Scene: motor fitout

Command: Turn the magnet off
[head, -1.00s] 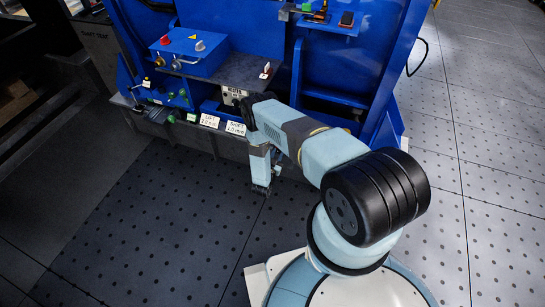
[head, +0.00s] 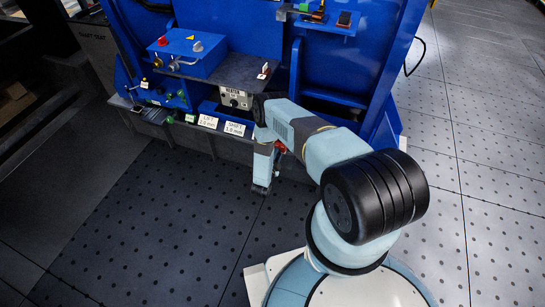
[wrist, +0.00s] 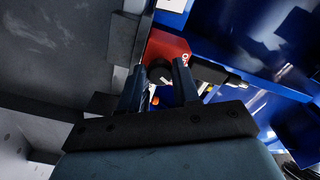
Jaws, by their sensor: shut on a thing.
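In the wrist view a red block (wrist: 168,47) with partly readable white lettering lies just beyond my fingers. It looks like the switchable magnet. A round black knob (wrist: 160,73) on its near side sits between the tips of my gripper (wrist: 160,70), which is shut on it. Part of the knob and the block's lower side are hidden by the fingers.
A blue bench carries a heater box (head: 235,97), two white label cards (head: 234,128) and a blue control box (head: 188,52) with a red button. A small orange part (wrist: 155,101) shows between my fingers. The perforated floor at front left is clear.

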